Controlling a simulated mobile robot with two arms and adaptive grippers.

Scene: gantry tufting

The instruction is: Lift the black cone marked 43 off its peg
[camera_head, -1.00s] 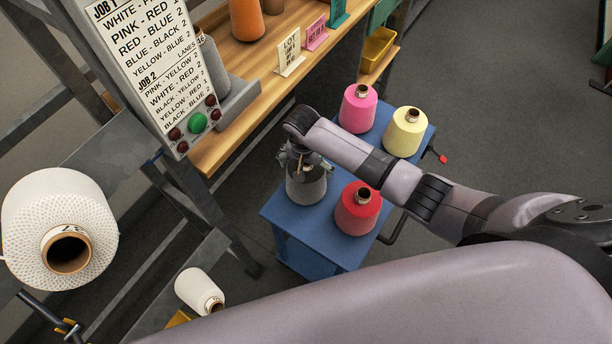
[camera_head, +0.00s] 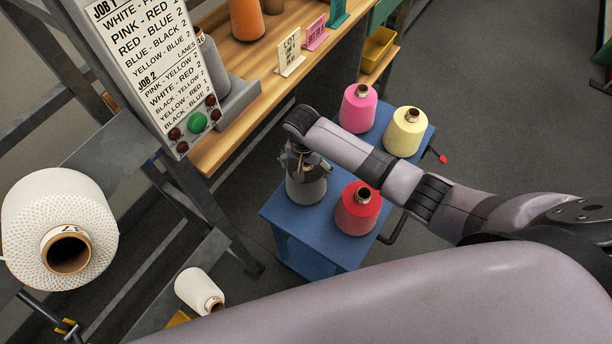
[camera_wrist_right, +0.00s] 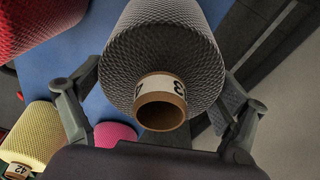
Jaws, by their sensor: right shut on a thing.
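The dark grey-black cone (camera_head: 307,186) is at the near left corner of the blue cart top in the head view. In the right wrist view the cone (camera_wrist_right: 166,50) shows its brown tube end and a white label, on which a 3 is readable and the rest is partly turned away. My right gripper (camera_head: 302,160) reaches down over the cone's top. In the wrist view its fingers (camera_wrist_right: 160,92) lie on either side of the cone, shut on it. The peg is hidden, and I cannot tell if the cone is clear of it. My left gripper is not in view.
A red cone (camera_head: 358,210), a pink cone (camera_head: 357,110) and a yellow cone (camera_head: 404,133) stand on the blue cart (camera_head: 285,225) close by. A wooden shelf (camera_head: 235,130) and job board (camera_head: 160,75) are to the left. White cones (camera_head: 60,215) sit further left.

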